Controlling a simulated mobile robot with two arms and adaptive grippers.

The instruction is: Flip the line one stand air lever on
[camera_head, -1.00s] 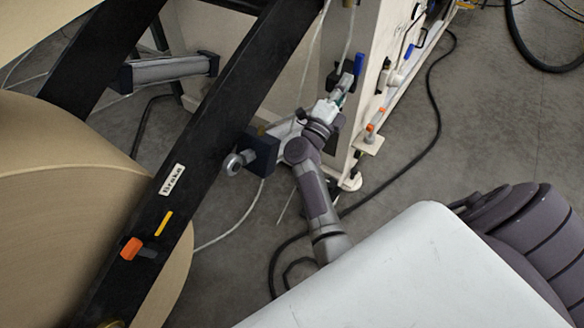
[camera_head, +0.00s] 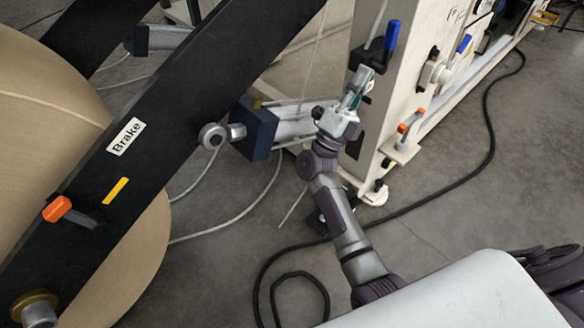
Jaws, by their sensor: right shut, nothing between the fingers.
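A blue-handled lever (camera_head: 391,35) stands upright on the near end face of the cream machine stand (camera_head: 424,82), on a dark valve body. No label is readable beside it, so I cannot tell whether it is the air lever. My right gripper (camera_head: 360,78) is shut and empty, just below and left of the blue handle. Its fingertips point up towards the valve body; I cannot tell whether they touch it. A second blue handle (camera_head: 464,43) and an orange-tipped lever (camera_head: 403,127) sit on the stand's right side. My left gripper is not in view.
A black arm labelled Brake (camera_head: 126,136), with an orange lever (camera_head: 57,208), crosses the left beside a large kraft roll (camera_head: 40,120). A dark block with a cylinder (camera_head: 255,128) lies left of my right wrist. A black hose (camera_head: 440,192) curves over the open floor.

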